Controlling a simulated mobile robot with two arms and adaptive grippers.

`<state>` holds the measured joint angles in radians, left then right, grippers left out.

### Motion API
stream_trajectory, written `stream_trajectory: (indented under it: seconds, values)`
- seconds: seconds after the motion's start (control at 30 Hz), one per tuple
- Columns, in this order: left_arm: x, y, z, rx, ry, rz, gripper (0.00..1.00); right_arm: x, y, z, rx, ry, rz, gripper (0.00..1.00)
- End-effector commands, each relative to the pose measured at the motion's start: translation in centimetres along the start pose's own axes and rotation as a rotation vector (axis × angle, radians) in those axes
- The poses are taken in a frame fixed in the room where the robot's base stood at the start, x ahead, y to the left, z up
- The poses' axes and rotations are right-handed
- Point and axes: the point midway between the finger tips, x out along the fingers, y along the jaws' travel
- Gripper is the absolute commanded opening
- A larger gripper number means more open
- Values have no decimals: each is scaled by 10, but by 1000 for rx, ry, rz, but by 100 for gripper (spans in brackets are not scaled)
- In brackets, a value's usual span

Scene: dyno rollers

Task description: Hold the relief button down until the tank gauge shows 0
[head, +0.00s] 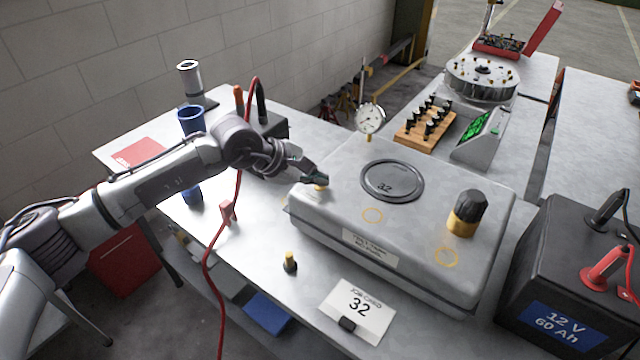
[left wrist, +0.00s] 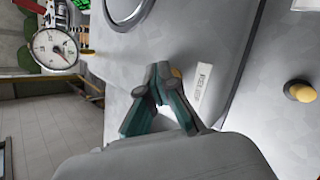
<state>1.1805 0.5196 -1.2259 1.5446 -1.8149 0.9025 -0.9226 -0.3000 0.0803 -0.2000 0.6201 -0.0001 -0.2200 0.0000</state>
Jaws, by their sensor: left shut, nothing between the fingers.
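The grey tank (head: 420,215) lies on the metal table. My left gripper (head: 319,180) is shut and empty, with its fingertips at the tank's left corner, over the yellow relief button (head: 321,187). In the left wrist view the fingertips (left wrist: 163,74) cover most of the button (left wrist: 177,72), beside a white label (left wrist: 204,88). They look in contact; how far the button is pressed cannot be told. A round white dial gauge (head: 369,118) stands at the tank's back edge; it also shows in the left wrist view (left wrist: 55,48), its reading too small to tell.
A job card reading 32 (head: 358,310) lies in front. A battery (head: 565,285) stands at right. A red cable (head: 212,262) hangs beside my left arm.

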Motion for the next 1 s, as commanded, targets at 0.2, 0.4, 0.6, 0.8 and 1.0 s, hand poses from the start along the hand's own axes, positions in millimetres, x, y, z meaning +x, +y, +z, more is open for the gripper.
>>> stream_trajectory:
  seconds: [0.2,0.4,0.6,0.8,1.0]
  values:
    - [0,-1,-1,-1,1,-2,0,0,0,0,0,0,0,0]
    - [-4,3,3,0,1,-1,0,-1,0,0,0,0,0,0]
    - [-11,8,8,0,1,-1,0,-2,0,0,0,0,0,0]
    - [-11,8,8,0,0,-1,0,-2,0,0,0,0,0,0]
    - [-13,10,10,0,0,0,0,-3,0,0,0,0,0,0]
